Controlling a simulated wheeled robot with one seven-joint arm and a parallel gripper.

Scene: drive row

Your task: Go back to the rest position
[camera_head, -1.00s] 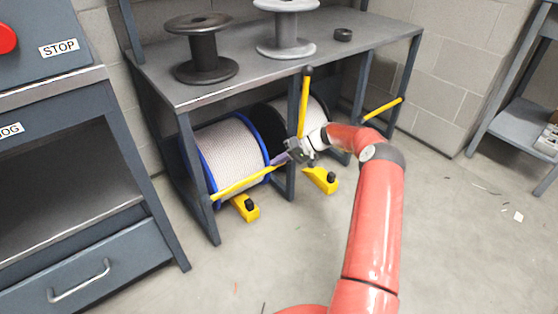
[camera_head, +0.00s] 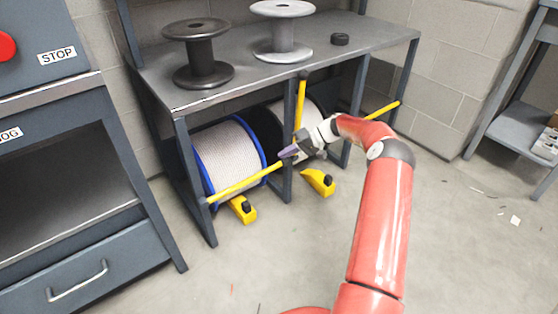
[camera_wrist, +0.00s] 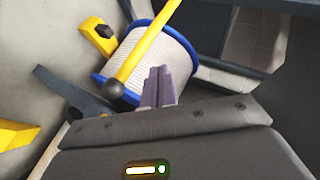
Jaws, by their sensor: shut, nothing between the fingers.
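My gripper (camera_head: 288,153) is in front of the dark cable rack, near the post between its lower bays. Its purple fingers (camera_wrist: 158,84) are together and hold nothing. A yellow bar (camera_head: 240,186) lies across the left bay, in front of a reel of pale cable with blue flanges (camera_head: 203,164). In the wrist view the bar (camera_wrist: 142,52) ends in a black knob just left of the fingertips. I cannot tell whether they touch. My red arm reaches in from the lower right.
A second yellow bar (camera_head: 300,103) stands upright at the middle post. Yellow wedges (camera_head: 243,209) (camera_head: 318,182) lie on the floor. Dark and grey empty spools (camera_head: 197,52) (camera_head: 283,31) stand on the rack top. A cabinet (camera_head: 92,255) is at left; the floor at right is mostly clear.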

